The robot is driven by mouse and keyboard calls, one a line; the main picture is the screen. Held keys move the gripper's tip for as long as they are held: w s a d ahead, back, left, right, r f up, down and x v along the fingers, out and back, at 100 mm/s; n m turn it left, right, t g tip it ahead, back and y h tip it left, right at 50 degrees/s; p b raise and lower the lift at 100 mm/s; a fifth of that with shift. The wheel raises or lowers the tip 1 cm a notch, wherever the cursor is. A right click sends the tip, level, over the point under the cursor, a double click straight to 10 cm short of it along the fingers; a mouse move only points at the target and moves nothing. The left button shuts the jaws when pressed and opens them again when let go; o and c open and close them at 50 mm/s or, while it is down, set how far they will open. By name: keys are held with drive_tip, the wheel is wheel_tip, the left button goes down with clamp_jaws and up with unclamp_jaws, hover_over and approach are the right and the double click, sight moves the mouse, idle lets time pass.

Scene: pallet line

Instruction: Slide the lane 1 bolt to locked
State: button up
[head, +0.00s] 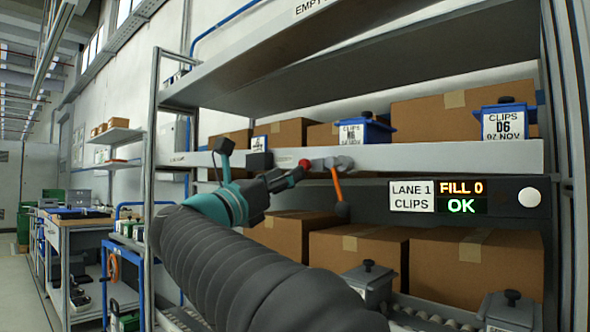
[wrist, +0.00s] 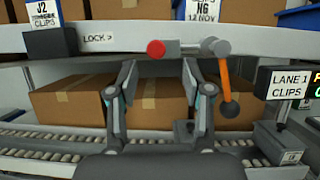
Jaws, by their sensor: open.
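The lane 1 bolt shows as a red knob (wrist: 155,48) on a grey rod along the shelf edge in the wrist view. A "LOCK >" label (wrist: 97,38) is to its left, its arrow pointing right. My gripper (wrist: 160,66) is open, its two fingers spread just below the knob and rod; whether they touch cannot be told. In the head view the knob (head: 305,164) sits at the tip of my gripper (head: 292,178). An orange lever (wrist: 224,80) with a dark ball end hangs from a grey bracket right of the rod.
The lane 1 sign (head: 411,196) reads CLIPS, FILL 0, OK, with a white round button (head: 529,197) to its right. Cardboard boxes (head: 460,265) and grey lidded bins stand on rollers below. Blue bins (head: 503,121) stand on the shelf (head: 450,156) above.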

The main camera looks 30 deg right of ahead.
drive_tip(key=v, duration=0.6)
drive_tip(key=shift+d, duration=0.1)
idle(0.3)
